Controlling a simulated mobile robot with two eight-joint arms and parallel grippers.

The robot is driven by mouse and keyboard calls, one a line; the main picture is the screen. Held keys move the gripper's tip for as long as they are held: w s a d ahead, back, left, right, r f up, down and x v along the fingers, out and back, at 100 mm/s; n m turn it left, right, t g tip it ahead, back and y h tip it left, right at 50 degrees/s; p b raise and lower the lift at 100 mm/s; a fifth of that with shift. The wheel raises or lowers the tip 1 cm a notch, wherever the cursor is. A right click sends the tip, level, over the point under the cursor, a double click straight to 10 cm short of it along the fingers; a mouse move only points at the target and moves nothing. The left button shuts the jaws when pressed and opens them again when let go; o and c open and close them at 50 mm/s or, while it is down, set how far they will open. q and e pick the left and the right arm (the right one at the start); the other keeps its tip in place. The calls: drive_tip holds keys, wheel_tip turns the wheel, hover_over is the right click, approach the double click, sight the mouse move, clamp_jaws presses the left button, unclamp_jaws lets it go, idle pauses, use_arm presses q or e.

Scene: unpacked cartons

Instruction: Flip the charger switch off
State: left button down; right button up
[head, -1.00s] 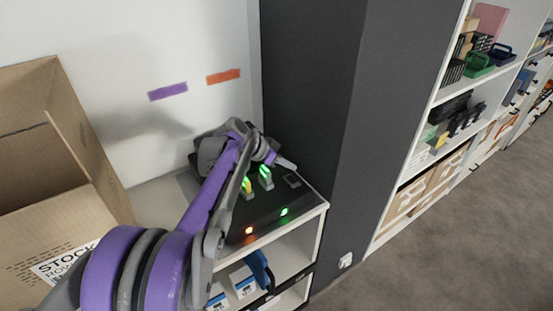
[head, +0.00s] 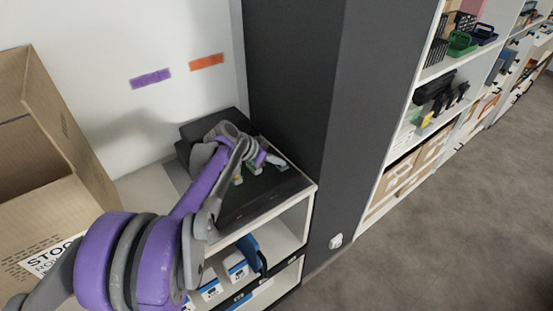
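The charger (head: 262,194) is a dark, low box on top of a white shelf unit, against the grey pillar. Small pieces with green and yellow parts (head: 254,169) stand in it, and its front lights are dark. My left arm reaches over it from the left. My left gripper (head: 273,160) is at the rear part of the charger, close to its top. I cannot tell whether it touches the charger, or whether the fingers are open or shut. The switch is not clearly visible; my arm covers part of the charger. My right gripper is out of view.
An open cardboard carton (head: 40,205) stands at the left. Blue and white boxes (head: 237,268) lie on the shelf below the charger. The grey pillar (head: 300,90) rises beside the charger. Stocked white shelves (head: 409,137) and open floor (head: 440,230) are at the right.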

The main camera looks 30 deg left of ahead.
use_arm(q)
drive_tip(key=shift+s+a+f, duration=0.1)
drive_tip(key=shift+f, duration=0.2)
